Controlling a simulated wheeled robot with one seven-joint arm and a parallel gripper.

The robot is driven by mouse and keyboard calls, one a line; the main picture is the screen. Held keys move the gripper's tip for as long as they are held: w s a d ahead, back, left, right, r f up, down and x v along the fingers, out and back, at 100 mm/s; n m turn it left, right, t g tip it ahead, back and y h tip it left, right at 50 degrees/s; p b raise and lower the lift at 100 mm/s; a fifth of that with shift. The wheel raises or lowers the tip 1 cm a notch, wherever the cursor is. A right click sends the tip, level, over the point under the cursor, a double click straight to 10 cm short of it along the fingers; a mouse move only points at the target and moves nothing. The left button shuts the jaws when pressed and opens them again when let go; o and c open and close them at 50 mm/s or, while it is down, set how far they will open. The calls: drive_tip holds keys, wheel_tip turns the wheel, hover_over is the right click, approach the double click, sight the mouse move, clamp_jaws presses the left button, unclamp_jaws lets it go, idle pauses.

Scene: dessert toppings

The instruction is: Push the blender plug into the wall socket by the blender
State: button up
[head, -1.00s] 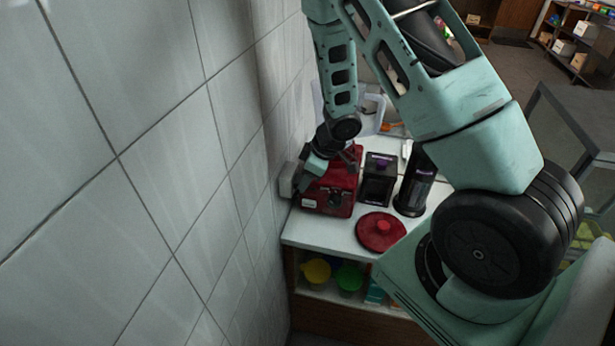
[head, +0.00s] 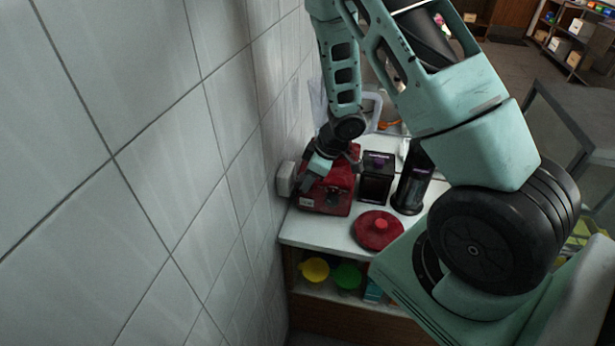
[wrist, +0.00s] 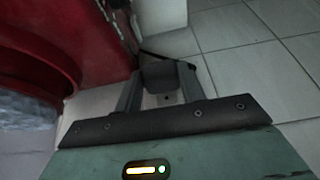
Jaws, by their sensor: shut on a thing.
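The wall socket (head: 286,178) is a pale box on the tiled wall, left of the red blender base (head: 327,198). My gripper (head: 307,184) is over the left part of the base, a little right of the socket. In the wrist view my gripper (wrist: 161,82) is shut on a dark grey block, the blender plug (wrist: 160,75). The plug is apart from the wall. A thin dark line, perhaps its cord, shows beyond it. The red blender body (wrist: 75,35) is close on the left. The plug's prongs are hidden in both views.
A red round lid (head: 379,231) lies on the white counter (head: 318,232). A dark container (head: 377,180) and a tall black cylinder (head: 411,180) stand right of the blender. The tiled wall (head: 150,130) bounds the left. Yellow and green bowls sit on the shelf below.

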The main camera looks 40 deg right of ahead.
drive_tip(key=shift+w+a+p, duration=0.5)
drive_tip(key=shift+w+p, duration=0.1)
drive_tip(key=shift+w, duration=0.05)
idle(1.7)
drive_tip(key=o, duration=1.1)
drive_tip(key=shift+o, duration=0.2)
drive_tip(key=shift+r, duration=0.1)
drive_tip(key=p+v, duration=0.3)
drive_tip(key=v, duration=1.4)
drive_tip(key=shift+s, duration=0.2)
drive_tip(key=shift+w+r, duration=0.1)
